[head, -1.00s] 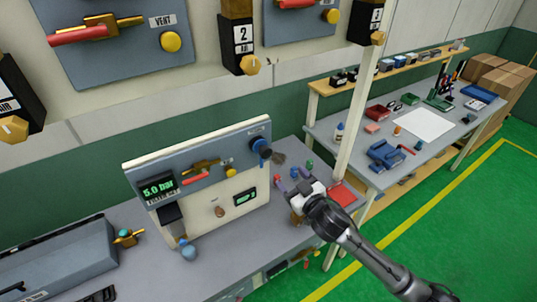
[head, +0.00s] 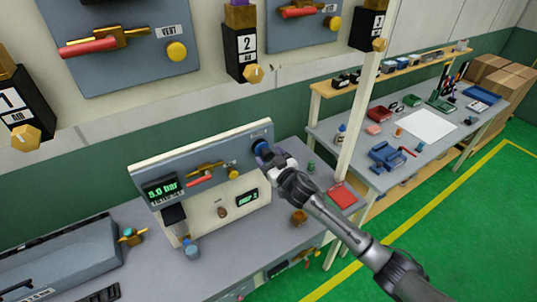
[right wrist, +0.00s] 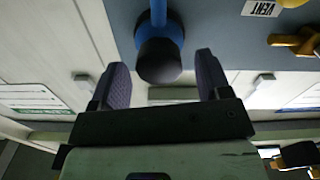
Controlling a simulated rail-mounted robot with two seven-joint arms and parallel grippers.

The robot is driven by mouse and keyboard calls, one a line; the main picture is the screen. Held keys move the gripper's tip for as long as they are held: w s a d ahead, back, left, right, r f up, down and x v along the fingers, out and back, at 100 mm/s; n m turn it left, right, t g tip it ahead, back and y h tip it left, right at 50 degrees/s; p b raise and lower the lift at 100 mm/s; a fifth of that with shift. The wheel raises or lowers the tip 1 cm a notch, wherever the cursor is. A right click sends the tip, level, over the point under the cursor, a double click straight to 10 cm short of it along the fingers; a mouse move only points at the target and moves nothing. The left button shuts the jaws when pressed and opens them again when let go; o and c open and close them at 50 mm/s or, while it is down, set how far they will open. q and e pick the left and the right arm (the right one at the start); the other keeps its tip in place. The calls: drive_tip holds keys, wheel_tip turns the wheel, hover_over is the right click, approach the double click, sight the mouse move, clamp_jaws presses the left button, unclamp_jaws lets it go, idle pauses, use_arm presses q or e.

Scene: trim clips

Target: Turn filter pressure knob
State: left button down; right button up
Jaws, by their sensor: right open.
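A black-ended knob on a blue body (head: 260,146) sits at the upper right of the tabletop panel (head: 225,165). In the right wrist view the knob (right wrist: 158,60) shows between and slightly beyond the two fingers, with gaps on both sides. My right gripper (head: 268,156) is open beside the knob in the head view and partly covers it; its fingers also show in the right wrist view (right wrist: 160,80). The panel's green display (head: 163,189) reads 5.0 bar. My left gripper is not in view.
The panel also carries a red-handled brass valve (head: 203,177), a yellow knob (head: 233,173) and a small display (head: 247,198). A brown block (head: 299,217) and a red tray (head: 343,196) lie on the bench to the right. A white post (head: 357,130) stands behind my right arm.

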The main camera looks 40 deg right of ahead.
drive_tip(key=shift+w, duration=0.6)
drive_tip(key=shift+c, duration=0.5)
drive_tip(key=c, duration=0.8)
